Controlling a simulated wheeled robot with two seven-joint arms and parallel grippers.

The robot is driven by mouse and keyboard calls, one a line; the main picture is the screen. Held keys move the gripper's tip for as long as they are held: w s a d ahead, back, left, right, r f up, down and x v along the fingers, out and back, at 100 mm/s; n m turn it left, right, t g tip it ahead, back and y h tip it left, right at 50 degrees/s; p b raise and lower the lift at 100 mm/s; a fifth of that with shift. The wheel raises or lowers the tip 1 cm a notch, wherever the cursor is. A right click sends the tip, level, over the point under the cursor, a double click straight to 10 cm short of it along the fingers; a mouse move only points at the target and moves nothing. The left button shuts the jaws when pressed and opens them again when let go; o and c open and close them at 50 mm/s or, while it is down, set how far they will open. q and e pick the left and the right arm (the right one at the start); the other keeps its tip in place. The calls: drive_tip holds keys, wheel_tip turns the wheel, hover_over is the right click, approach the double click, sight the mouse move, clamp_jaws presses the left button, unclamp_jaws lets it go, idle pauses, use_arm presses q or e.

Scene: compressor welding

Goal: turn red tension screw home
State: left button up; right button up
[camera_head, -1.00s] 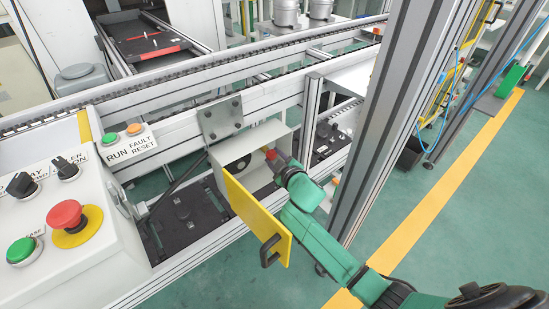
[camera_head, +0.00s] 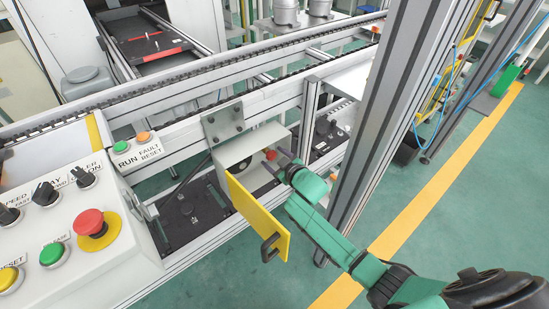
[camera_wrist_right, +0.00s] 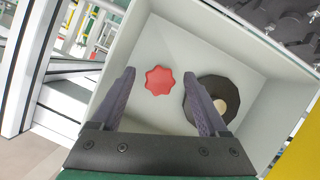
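The red tension screw (camera_head: 270,155) is a lobed red knob inside an open pale box on the side of the conveyor frame. In the right wrist view the red screw (camera_wrist_right: 159,80) stands on the box's pale back wall, framed between my fingers. My right gripper (camera_head: 275,160) is at the box opening, in front of the screw. Its fingers (camera_wrist_right: 159,76) are spread apart with nothing held, and a gap shows between them and the screw. My left gripper is not in view.
The box's yellow door (camera_head: 258,218) with a black handle hangs open. A dark round part (camera_wrist_right: 213,98) sits beside the screw in the box. A grey upright post (camera_head: 375,120) stands right of the box. A control console (camera_head: 75,235) is at left.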

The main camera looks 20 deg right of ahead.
drive_tip(key=p+v, duration=0.2)
drive_tip(key=v, duration=1.2)
drive_tip(key=shift+s, duration=0.3)
